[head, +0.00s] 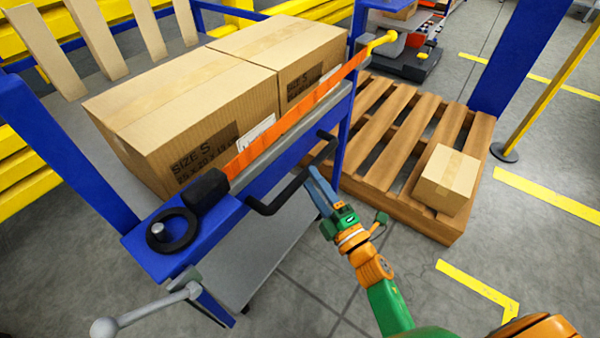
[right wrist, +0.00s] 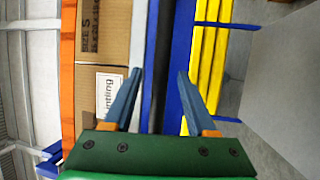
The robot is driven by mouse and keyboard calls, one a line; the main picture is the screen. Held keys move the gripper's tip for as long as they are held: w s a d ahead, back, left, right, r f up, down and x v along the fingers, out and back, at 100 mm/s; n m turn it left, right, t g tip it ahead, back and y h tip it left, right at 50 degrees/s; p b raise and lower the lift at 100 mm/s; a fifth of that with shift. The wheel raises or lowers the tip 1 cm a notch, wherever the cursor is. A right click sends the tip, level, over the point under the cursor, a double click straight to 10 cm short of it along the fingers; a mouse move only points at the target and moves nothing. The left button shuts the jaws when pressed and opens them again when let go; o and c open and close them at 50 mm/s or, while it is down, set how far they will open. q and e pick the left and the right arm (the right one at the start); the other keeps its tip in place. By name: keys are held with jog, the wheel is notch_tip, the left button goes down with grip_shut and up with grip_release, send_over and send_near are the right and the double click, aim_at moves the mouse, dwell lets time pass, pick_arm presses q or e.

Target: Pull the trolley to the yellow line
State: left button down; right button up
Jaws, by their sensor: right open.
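The trolley (head: 190,240) has a blue frame, a grey lower shelf (head: 265,255) and a black bar handle (head: 292,188) on its near side. Cardboard boxes (head: 190,115) marked "SIZE S" stand on its top. My right gripper (head: 315,178) is open beside the handle, its blue fingers pointing at the trolley. In the right wrist view, a black bar (right wrist: 152,60) appears between the open fingers (right wrist: 161,76); I cannot tell whether they touch it. Yellow line pieces (head: 478,290) lie on the floor at lower right. My left gripper is out of view.
A wooden pallet (head: 375,188) with a small carton (head: 446,180) stands right of the trolley. A yellow post (head: 550,85) on a black base rises at the right. A grey lever (head: 150,312) juts out at lower left. Grey floor is open in the foreground.

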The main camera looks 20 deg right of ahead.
aim_at(306, 173)
jog(key=x, duration=0.3)
jog(key=shift+w, duration=0.3)
grip_shut()
jog(key=shift+f, duration=0.1)
dwell(1.0)
